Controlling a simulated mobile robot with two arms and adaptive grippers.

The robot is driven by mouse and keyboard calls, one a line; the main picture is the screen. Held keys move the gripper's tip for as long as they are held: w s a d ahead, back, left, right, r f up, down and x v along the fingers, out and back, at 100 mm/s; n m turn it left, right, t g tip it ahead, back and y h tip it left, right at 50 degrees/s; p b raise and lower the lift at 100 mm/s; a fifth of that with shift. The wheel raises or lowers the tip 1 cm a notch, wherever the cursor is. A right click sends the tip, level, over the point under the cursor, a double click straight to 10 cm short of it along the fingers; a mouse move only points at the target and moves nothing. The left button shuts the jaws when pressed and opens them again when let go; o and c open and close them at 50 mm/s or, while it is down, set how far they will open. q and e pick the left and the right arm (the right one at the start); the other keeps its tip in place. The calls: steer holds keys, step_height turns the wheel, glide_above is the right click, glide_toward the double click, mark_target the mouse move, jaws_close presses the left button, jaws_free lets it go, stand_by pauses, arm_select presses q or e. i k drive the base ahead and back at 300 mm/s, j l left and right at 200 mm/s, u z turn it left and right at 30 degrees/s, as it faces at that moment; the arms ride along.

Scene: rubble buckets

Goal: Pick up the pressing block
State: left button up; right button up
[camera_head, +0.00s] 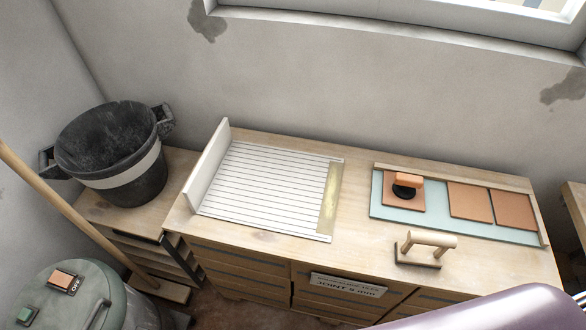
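A block with a round wooden handle (432,239) across its top and a dark base stands at the front right of the wooden workbench; it looks like the pressing block. It stands upright, in front of the pale blue board (452,224) and apart from it. A small tool with an orange top and black round base (407,187) sits on the left terracotta tile (394,203) on that board. Neither of my grippers is in view.
A white slatted panel (265,187) with an upright left side lies on the bench's left half. A black bucket (148,178) stands on a lower wooden unit at left. A wooden pole (62,208) leans near a green drum (98,305) with switches. A purple shape covers the bottom right.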

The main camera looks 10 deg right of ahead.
mark_target(421, 249)
steer(key=l+z, duration=0.15)
steer(key=z, duration=0.3)
steer(key=k+l+z, duration=0.1)
steer(key=z, duration=0.3)
steer(key=l+z, duration=0.15)
steer(key=z, duration=0.3)
